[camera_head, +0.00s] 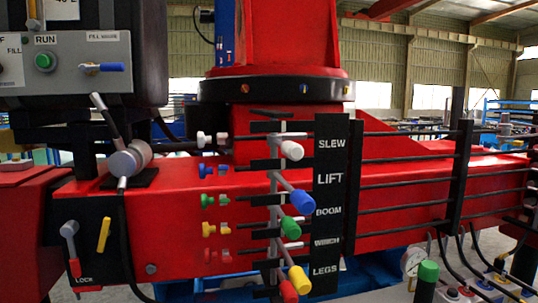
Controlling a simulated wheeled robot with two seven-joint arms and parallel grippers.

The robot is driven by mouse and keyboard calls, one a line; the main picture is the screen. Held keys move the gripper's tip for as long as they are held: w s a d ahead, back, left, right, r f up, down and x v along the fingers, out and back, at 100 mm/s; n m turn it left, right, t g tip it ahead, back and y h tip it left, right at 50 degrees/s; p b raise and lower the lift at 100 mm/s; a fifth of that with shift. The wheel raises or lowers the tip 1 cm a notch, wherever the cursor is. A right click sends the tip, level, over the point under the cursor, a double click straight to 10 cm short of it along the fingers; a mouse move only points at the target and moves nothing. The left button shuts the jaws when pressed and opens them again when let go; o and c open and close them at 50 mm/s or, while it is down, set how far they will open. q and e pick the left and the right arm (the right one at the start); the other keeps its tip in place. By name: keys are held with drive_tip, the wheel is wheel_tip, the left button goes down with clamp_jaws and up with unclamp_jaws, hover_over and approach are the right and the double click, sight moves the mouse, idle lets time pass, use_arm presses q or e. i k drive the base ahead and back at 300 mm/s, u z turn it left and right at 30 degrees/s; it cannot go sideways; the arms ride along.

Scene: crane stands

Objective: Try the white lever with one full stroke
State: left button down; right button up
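The white lever (292,150) is the top one in a column of several coloured levers on the front of the red crane. Its white knob points toward me and to the right, beside the SLEW word on the black label plate (330,146). Below it are a blue lever (302,202), a green lever (291,228), a yellow lever (299,280) and a red lever (288,292). Neither of my grippers shows in the head view, and nothing touches the white lever.
A grey control box (85,60) with a green RUN button (44,61) and a blue-handled valve (102,67) is upper left. A grey joystick-like handle (124,158) stands below it. Black rails (408,183) run right of the labels. A green-topped post (427,275) is lower right.

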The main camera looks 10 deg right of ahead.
sight(294, 151)
drive_tip(key=z, duration=2.55)
drive_tip(key=k, duration=1.15)
drive_tip(key=u, duration=2.55)
